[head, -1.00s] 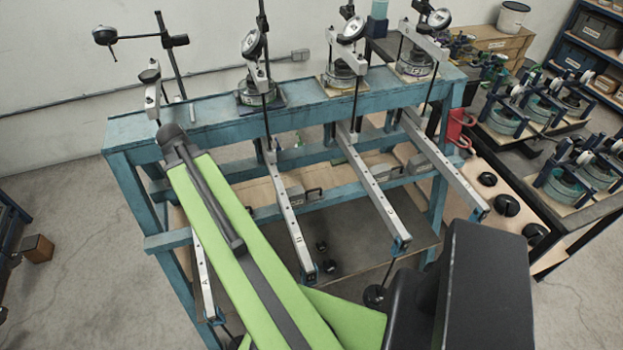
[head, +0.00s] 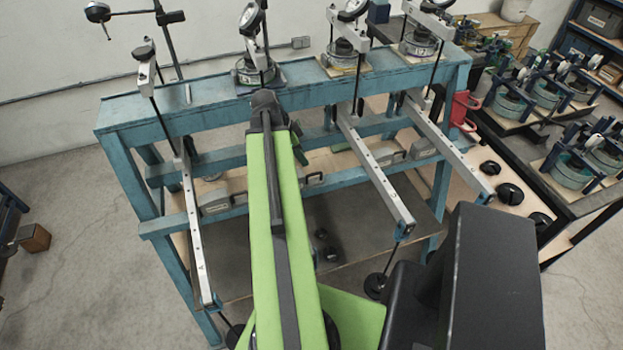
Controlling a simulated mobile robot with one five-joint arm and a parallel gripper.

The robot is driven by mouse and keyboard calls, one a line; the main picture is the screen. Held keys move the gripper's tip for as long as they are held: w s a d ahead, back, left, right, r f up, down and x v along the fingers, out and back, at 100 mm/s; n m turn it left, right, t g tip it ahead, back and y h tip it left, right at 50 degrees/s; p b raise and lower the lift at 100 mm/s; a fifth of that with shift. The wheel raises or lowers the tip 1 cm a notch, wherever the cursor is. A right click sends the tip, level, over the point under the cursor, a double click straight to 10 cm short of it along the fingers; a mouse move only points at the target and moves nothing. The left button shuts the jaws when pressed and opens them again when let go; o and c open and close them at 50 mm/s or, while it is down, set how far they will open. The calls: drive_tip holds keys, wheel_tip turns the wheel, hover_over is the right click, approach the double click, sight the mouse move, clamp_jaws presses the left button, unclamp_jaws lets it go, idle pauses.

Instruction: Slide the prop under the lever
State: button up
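Long grey lever bars slope forward from the blue frame (head: 120,116): one at the left (head: 196,240), one right of centre (head: 374,172) and one at the far right (head: 450,146). Another lever is hidden behind my green arm. Grey blocks with black handles sit on the crossbar behind the levers, at the left (head: 215,202) and at the right (head: 388,157). I cannot tell which block, if any, is the prop. My gripper (head: 267,104) is the dark end of the arm, over the middle of the frame near its top beam. Its fingers cannot be made out.
Dial gauges and round metal cells stand along the top beam. Black weights hang below the levers, one at the right (head: 375,286). A side bench (head: 590,196) with more cells stands at the right. The floor at the left is mostly clear.

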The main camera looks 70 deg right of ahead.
sight(300, 180)
drive_tip(key=b+x, duration=0.7)
drive_tip(key=x, duration=0.2)
drive_tip(key=shift+f, duration=0.1)
drive_tip(key=shift+c, duration=0.3)
clamp_jaws()
idle(0.8)
